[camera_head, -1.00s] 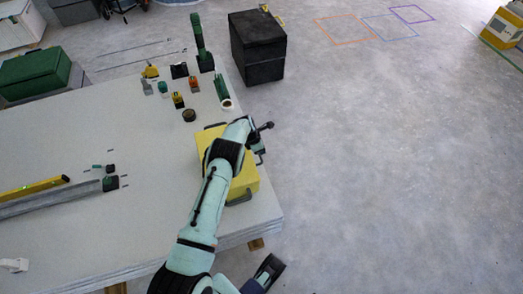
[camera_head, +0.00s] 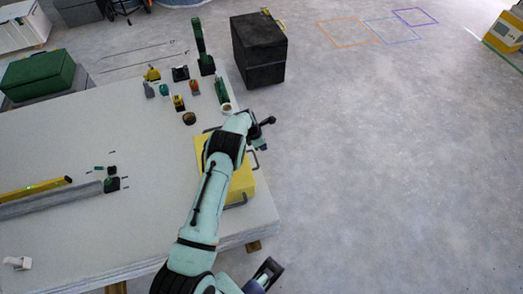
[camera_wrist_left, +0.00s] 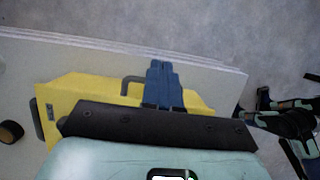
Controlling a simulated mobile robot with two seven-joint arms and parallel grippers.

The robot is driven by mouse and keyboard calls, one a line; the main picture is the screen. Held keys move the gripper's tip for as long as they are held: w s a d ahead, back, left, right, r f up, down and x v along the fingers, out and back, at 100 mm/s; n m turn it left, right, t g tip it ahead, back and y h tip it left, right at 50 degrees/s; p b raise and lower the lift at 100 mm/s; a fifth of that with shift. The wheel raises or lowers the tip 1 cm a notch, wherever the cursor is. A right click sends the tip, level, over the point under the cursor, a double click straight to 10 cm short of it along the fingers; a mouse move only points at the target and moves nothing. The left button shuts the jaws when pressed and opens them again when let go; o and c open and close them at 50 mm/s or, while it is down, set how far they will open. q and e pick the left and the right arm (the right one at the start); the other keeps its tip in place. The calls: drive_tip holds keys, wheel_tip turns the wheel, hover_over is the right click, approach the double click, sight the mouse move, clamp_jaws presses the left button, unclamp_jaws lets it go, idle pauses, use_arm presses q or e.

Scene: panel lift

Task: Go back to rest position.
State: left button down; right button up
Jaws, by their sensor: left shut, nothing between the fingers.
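My left arm reaches up from the bottom of the head view over a yellow case (camera_head: 240,187) with dark handles. The case lies on the right part of a stack of pale panels (camera_head: 100,235). My left gripper (camera_head: 262,144) is just past the case's upper right part, partly hidden by its own wrist. In the left wrist view its blue fingers (camera_wrist_left: 162,72) are together, with nothing between them, in front of the yellow case (camera_wrist_left: 85,95). I cannot make out from the frames whether they touch it.
Several small tools and a green bottle (camera_head: 222,92) stand at the panels' far edge. A yellow level (camera_head: 35,188) lies at left. A black box (camera_head: 259,48) stands on the floor beyond. The floor at right is clear.

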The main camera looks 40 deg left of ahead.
use_arm(q)
wheel_tip(320, 180, up, 7)
drive_tip(key=s+d+f+m+g, duration=0.2)
drive_tip(key=s+d+f+m, duration=0.5)
drive_tip(key=s+d+f, duration=0.3)
drive_tip(key=s+d+f+m+g, duration=0.1)
drive_tip(key=s+d+f+m, duration=0.2)
drive_tip(key=s+d+m, duration=0.35)
drive_tip(key=s+d+f+m, duration=0.2)
drive_tip(key=s+d+m, duration=0.3)
drive_tip(key=s+d, duration=0.3)
drive_tip(key=s+d+r+m+h, duration=0.2)
drive_tip(key=s+d+r+m, duration=0.2)
drive_tip(key=s+d+m, duration=0.5)
wheel_tip(320, 180, up, 12)
drive_tip(key=n+g+p, duration=0.1)
drive_tip(key=p, duration=1.2)
drive_tip(key=shift+d+f, duration=0.15)
drive_tip(key=shift+f, duration=0.1)
use_arm(e)
wheel_tip(320, 180, up, 12)
drive_tip(key=shift+r+g, duration=0.15)
drive_tip(key=shift+g, duration=0.15)
